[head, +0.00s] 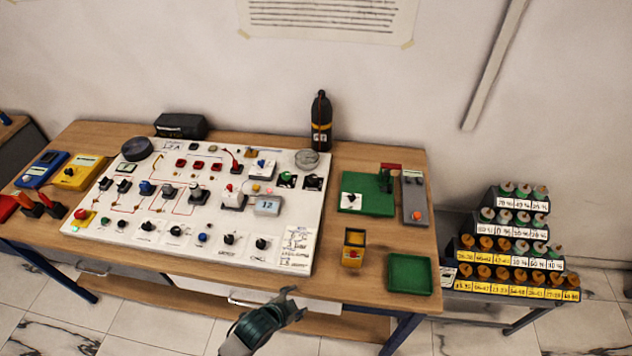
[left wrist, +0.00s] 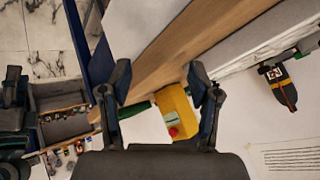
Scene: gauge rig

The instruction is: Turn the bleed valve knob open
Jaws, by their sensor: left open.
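A white panel board (head: 256,187) lies on the wooden table with several dark knobs, switches and a small display on it. Black knobs, one of them here (head: 229,239), stand in its front row. The labels are too small to read, so I cannot tell which knob is the bleed valve. My left gripper (head: 294,303) is open and empty in front of the table's front edge, apart from the board. Its two spread fingers also show in the left wrist view (left wrist: 160,85).
A yellow box (head: 352,256) with a button, a green tray (head: 409,274) and a green device (head: 366,192) stand right of the board. A black bottle (head: 321,124) stands behind it. A stepped rack (head: 515,262) stands right of the table.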

